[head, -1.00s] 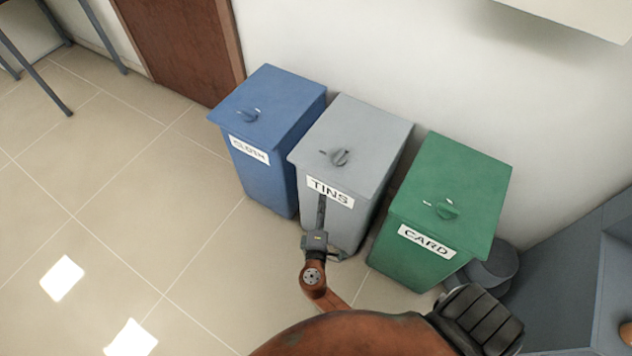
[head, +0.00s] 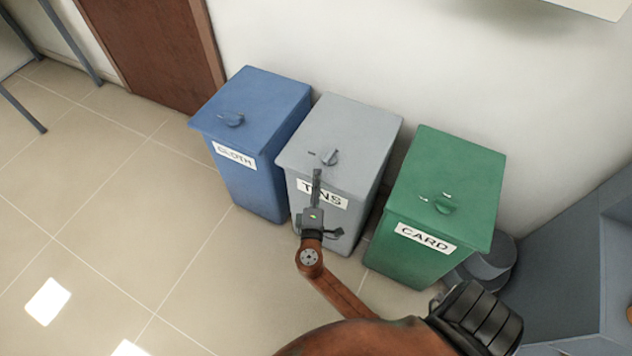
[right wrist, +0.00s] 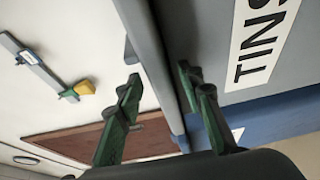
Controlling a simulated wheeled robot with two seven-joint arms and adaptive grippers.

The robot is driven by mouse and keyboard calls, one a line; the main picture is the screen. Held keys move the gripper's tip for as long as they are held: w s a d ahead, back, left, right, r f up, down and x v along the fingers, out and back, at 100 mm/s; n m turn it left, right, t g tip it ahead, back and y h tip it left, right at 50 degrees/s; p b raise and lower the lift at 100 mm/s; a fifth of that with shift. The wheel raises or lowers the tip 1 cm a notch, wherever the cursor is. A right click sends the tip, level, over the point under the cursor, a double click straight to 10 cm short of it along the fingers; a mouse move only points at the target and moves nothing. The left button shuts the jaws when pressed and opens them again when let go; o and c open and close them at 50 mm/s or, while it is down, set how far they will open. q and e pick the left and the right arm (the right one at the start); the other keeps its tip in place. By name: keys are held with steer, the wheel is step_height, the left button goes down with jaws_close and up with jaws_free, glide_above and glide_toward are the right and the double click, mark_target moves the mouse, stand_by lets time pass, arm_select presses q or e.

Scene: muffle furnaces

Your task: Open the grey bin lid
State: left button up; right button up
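The grey bin (head: 335,225) stands between two other bins, with a "TINS" label on its front. Its grey lid (head: 350,125) is down and has a small handle (head: 330,157) on top. My right gripper (head: 319,195) is at the front of the bin, open, with one finger reaching up over the lid's front edge. In the right wrist view the open fingers (right wrist: 158,85) stand on either side of the lid edge (right wrist: 150,45). Whether either finger touches it I cannot tell. My left gripper is not in view.
A blue bin (head: 250,185) labelled "CLOTH" stands to the left, and a green bin (head: 405,265) labelled "CARD" to the right, both close with lids down. A white wall (head: 400,50) is behind. The tiled floor (head: 130,210) at the left is clear.

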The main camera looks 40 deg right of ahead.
jaws_close()
stand_by(0.4)
